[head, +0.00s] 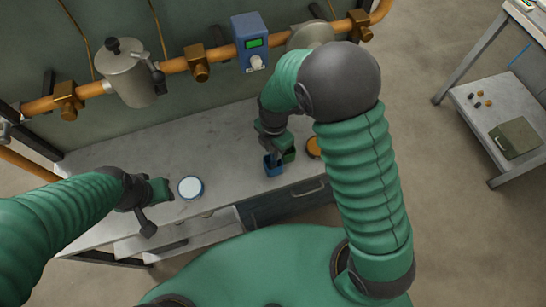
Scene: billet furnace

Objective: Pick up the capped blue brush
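A small blue object (273,168) stands on the grey workbench near its front edge, under my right gripper. It looks like an open-topped blue holder. I cannot make out a separate capped blue brush; the gripper hides part of the spot. My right gripper (277,151) points down at the top of the blue object, and I cannot tell whether its fingers touch or hold anything. My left gripper (162,191) is over the left part of the bench, left of a round white-topped, blue-rimmed container (190,187). Its fingers are too small to read.
An orange round container (314,147) sits right of the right gripper, partly behind my arm. The workbench (120,160) has clear room at the back left. An orange pipe (175,66) with a blue meter (250,42) and metal canister (127,75) runs behind.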

